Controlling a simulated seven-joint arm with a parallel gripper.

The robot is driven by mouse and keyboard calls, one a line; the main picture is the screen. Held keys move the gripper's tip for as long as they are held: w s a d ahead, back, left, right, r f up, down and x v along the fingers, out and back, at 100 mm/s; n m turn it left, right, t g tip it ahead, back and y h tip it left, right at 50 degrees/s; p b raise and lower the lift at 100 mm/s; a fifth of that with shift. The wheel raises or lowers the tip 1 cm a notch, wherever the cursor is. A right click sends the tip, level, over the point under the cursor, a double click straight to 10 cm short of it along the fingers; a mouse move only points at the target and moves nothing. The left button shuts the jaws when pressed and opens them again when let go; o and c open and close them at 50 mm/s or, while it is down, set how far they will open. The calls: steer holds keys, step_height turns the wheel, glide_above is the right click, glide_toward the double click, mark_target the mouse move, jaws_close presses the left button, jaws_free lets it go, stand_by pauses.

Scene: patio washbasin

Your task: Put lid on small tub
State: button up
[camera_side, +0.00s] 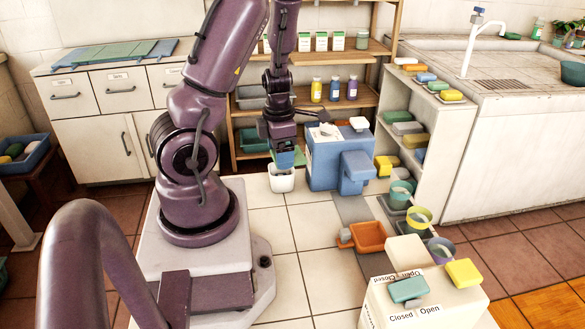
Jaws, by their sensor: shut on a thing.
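The small white tub (281,181) stands upright on the pale surface, left of the big blue box. My gripper (286,158) points down just above the tub and partly hides its far rim. The gripper is shut on a small green-teal piece that looks like the lid (299,157), its edge showing beside the fingers. I cannot tell whether the piece touches the tub's rim.
A large blue box (326,172) stands close to the right of the tub. An orange tray (368,237), several cups and a cream box with coloured blocks (425,303) lie nearer right. Tiles in front of the tub are clear.

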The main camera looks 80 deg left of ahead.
mark_target(274, 159)
steer(key=shift+m, duration=0.7)
steer(key=shift+s+a+f, duration=0.2)
steer(key=shift+a+f, duration=0.45)
steer(key=shift+f, duration=0.15)
steer(key=shift+s+a+f, duration=0.2)
steer(key=shift+a+f, duration=0.45)
steer(key=shift+f, duration=0.1)
steer(key=shift+s+a+f, duration=0.2)
steer(key=shift+a+f, duration=0.45)
steer(key=shift+f, duration=0.15)
steer(key=shift+f, duration=0.2)
stand_by(0.4)
steer(key=o, duration=0.8)
steer(key=shift+o, duration=0.2)
steer(key=shift+r, duration=0.1)
step_height(274, 159, up, 7)
stand_by(0.5)
